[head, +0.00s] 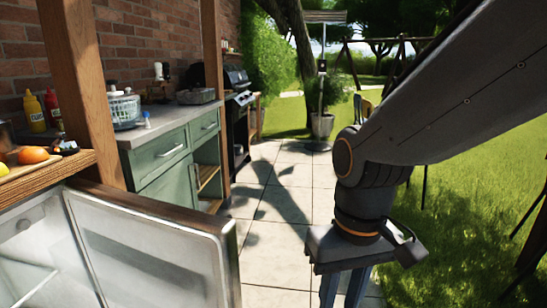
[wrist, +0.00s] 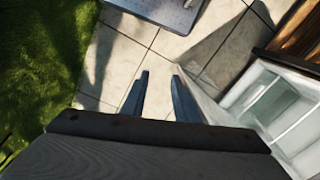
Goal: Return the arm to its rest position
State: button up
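My gripper (head: 343,288) hangs from my arm at the right of the head view, pointing down over the tiled path. Its fingertips run off the bottom edge there. In the wrist view my gripper (wrist: 160,78) shows two blue-grey fingers spread apart with only tiles between them. It is open and empty, and touches nothing that I can see.
An open fridge door (head: 150,255) stands at the lower left, near my gripper. The open fridge also shows in the wrist view (wrist: 285,105). A green cabinet (head: 160,160) and a grill (head: 238,100) line the brick wall. Tiles (head: 275,205) and grass (head: 455,230) are open ground.

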jog(key=d+r+m+p, duration=0.2)
jog(key=d+r+p, duration=0.6)
jog(key=p, duration=0.8)
jog(key=shift+d+r+m+h, duration=0.3)
jog(key=shift+d+r+m, duration=0.1)
jog(key=shift+r, duration=0.3)
jog(key=shift+s, duration=0.1)
